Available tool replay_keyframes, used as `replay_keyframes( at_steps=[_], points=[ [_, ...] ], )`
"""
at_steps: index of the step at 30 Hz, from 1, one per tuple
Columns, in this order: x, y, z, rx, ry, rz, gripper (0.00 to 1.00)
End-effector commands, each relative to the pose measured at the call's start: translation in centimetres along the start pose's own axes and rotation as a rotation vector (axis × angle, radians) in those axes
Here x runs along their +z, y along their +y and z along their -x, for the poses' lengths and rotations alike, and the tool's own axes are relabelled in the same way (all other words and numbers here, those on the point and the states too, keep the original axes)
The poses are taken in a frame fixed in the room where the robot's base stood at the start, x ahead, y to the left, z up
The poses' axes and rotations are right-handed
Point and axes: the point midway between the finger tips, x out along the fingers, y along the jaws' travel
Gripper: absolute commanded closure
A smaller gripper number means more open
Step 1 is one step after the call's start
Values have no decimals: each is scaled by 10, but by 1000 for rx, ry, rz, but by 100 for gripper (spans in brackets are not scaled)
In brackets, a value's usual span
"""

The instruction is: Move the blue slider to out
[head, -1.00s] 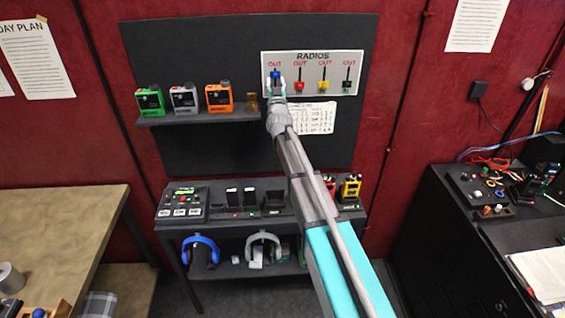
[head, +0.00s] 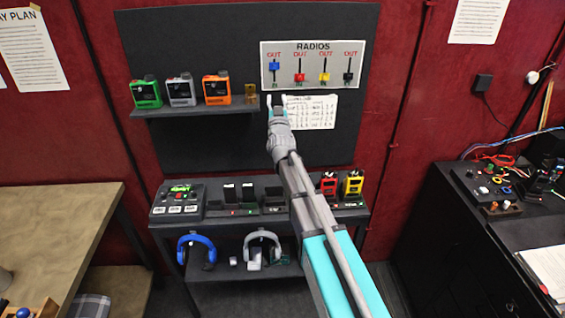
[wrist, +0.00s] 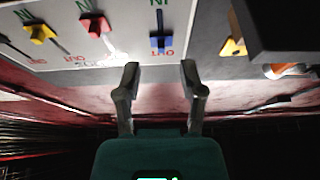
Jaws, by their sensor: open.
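The blue slider (head: 274,66) sits high in its slot on the white RADIOS panel (head: 313,87), close to the red OUT label above it. In the wrist view, which is upside down, the blue slider (wrist: 161,42) is by its OUT label, away from IN. My gripper (head: 277,99) is open and empty, just below the panel and below the blue slider. In the wrist view my gripper (wrist: 160,68) has its two fingers spread, with the blue slider beyond and between them, apart from both.
Red (head: 300,77), yellow (head: 324,76) and black (head: 348,76) sliders sit lower in their slots to the right. A shelf (head: 190,112) with green, grey and orange radios is at left. A paper chart (head: 318,113) hangs beside my gripper.

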Motion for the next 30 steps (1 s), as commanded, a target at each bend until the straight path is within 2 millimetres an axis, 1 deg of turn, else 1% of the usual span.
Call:
replay_keyframes(
  at_steps=[1, 12, 14, 19, 30],
  points=[
    [1, 0, 12, 0, 0, 0, 49],
    [1, 0, 58, -1, -1, 0, 49],
    [8, 0, 57, -14, -32, 1, 49],
    [26, 0, 66, -48, -114, 0, 49],
    [67, 2, 94, -116, -311, 1, 49]
  ],
)
